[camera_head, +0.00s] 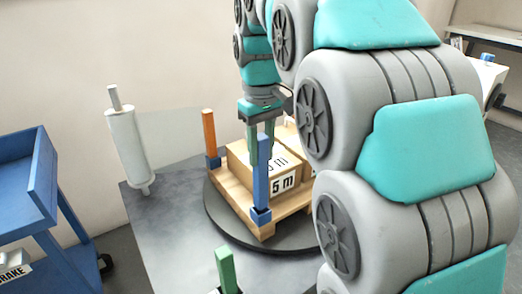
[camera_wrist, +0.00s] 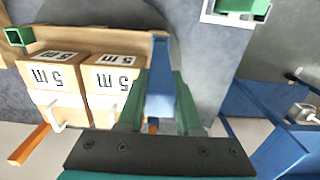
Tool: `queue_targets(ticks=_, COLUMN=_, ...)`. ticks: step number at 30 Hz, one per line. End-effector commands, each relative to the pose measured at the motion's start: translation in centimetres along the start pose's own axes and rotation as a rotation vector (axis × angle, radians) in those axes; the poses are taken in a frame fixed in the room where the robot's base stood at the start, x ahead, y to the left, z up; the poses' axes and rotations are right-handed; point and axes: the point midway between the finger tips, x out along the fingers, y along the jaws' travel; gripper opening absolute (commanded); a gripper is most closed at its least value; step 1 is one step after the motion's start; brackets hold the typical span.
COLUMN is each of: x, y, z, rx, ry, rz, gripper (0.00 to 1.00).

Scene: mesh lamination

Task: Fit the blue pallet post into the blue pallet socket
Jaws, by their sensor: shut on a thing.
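The blue pallet post (camera_head: 261,183) stands upright at the near corner of the wooden pallet in the head view. Its lower end meets the blue pallet socket (camera_head: 260,216); how deep it sits inside, I cannot tell. My gripper (camera_head: 260,157) comes down from above with green fingers shut on the upper part of the post. In the wrist view the blue post (camera_wrist: 160,85) runs between the fingers (camera_wrist: 160,100) toward the pallet corner. The socket is not clearly visible there, behind the post's far end.
The pallet (camera_head: 235,200) carries cartons (camera_head: 285,183) marked "5 m" and sits on a dark turntable (camera_head: 225,222). An orange post (camera_head: 209,135) stands at another corner. A green post (camera_head: 225,268) stands at the front. An empty green socket (camera_wrist: 19,36) shows on the pallet. A blue cart (camera_head: 45,200) is left.

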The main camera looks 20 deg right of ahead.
Motion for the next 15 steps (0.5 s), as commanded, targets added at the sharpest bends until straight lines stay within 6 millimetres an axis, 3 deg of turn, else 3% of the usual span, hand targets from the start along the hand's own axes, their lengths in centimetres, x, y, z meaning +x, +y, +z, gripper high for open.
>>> queue_targets(ticks=15, x=0.42, y=-0.01, z=0.0, rx=0.0, ry=0.0, rz=0.0, gripper=0.0)
